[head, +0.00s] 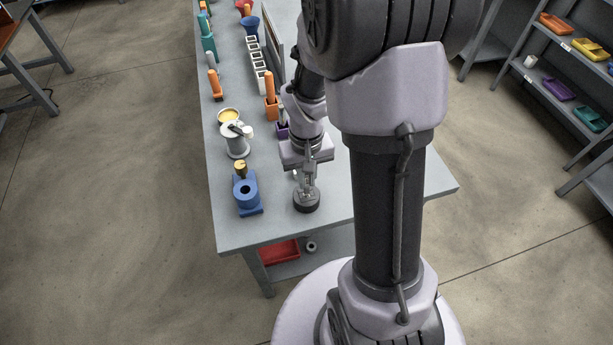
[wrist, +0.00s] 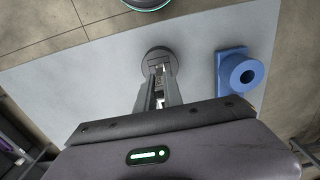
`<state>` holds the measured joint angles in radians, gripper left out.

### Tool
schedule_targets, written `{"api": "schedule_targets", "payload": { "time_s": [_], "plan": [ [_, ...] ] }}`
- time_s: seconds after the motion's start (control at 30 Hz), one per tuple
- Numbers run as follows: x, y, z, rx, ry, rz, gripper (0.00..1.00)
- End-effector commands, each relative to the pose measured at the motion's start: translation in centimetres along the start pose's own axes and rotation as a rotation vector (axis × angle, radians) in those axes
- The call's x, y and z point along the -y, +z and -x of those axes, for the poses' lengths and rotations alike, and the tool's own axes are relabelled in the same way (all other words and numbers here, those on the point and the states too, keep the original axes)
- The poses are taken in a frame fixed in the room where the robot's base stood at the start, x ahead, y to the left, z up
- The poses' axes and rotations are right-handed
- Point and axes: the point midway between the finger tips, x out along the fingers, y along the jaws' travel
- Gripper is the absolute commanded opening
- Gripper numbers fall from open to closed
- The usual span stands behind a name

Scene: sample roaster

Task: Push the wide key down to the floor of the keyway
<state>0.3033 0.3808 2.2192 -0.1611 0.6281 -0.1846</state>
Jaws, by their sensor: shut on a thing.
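My gripper (head: 308,180) points down over a dark round base (head: 306,202) near the front of the bench. In the wrist view, my gripper (wrist: 158,76) reaches over the same round base (wrist: 155,55). Its fingers are shut on a small light metal piece (wrist: 158,69), which looks like the wide key. The fingers hide most of this piece. The keyway and its floor cannot be made out, so I cannot tell how deep the key sits.
A blue block with a round bore (head: 247,192) stands just left of the base, with a brass-topped piece (head: 240,169) behind it. A grey-white pot (head: 236,140) and a yellow-topped tin (head: 228,116) stand farther back.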

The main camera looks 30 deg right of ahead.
Motion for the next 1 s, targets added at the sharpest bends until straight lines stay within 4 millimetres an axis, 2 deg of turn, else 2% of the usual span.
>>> {"api": "schedule_targets", "payload": {
  "time_s": [0.33,1.0],
  "plan": [
    [0.0,0.0,-0.1,0.0,0.0,0.0,0.0],
    [0.0,0.0,-1.9,0.0,0.0,0.0,0.0]
  ]
}}
